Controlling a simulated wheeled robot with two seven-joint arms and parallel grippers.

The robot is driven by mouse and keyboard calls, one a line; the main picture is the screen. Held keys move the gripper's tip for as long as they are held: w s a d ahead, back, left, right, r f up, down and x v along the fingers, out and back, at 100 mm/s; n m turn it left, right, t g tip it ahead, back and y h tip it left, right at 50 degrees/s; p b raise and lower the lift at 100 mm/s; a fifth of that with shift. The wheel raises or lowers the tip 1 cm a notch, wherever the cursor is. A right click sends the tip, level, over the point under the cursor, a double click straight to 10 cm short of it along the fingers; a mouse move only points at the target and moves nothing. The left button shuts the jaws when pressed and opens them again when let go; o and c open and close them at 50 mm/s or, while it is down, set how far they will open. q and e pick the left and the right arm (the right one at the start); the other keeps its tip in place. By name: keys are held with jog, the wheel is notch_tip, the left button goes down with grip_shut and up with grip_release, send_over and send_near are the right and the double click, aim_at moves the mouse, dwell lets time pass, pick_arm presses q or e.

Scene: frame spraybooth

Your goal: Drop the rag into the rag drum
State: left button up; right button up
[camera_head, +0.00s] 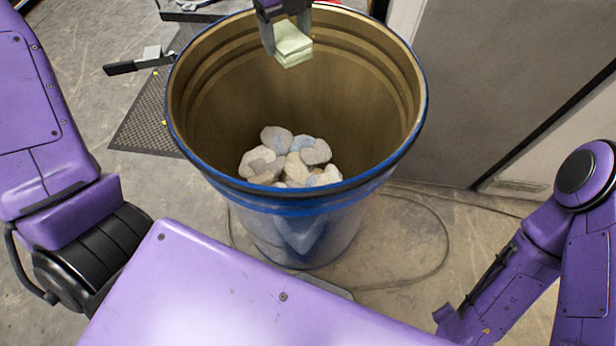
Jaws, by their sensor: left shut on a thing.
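The rag (292,46) is a small, folded, pale green cloth in the camera_head view. My left gripper (288,34) is shut on it and holds it at the far side of the rag drum's mouth. The rag drum (225,85) is a large open drum with a blue rim and a tan inside. The rag appears over the opening, in front of the far inner wall; its exact height above the rim is hard to tell. Several crumpled grey, beige and bluish lumps (290,157) lie inside the drum. My right arm is at the right edge; its gripper does not show.
A dark perforated mat (143,132) lies on the floor left of the drum. A grey panel (500,80) stands close behind the drum on the right. A thin cable (445,245) loops over the concrete floor right of the drum.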

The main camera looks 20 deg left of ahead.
pick_arm(q)
jog(key=shift+w+f, duration=0.25)
jog(key=shift+f, duration=0.7)
jog(key=shift+s+a+r, duration=0.15)
jog(key=shift+s+a, duration=0.05)
jog(key=shift+s, duration=0.05)
jog(key=o, duration=1.1)
jog(key=shift+w, duration=0.1)
notch_tip(320, 180, up, 10)
jog(key=shift+d+r+b, duration=0.1)
jog(key=shift+r+b, duration=0.15)
jog(key=shift+b, duration=0.05)
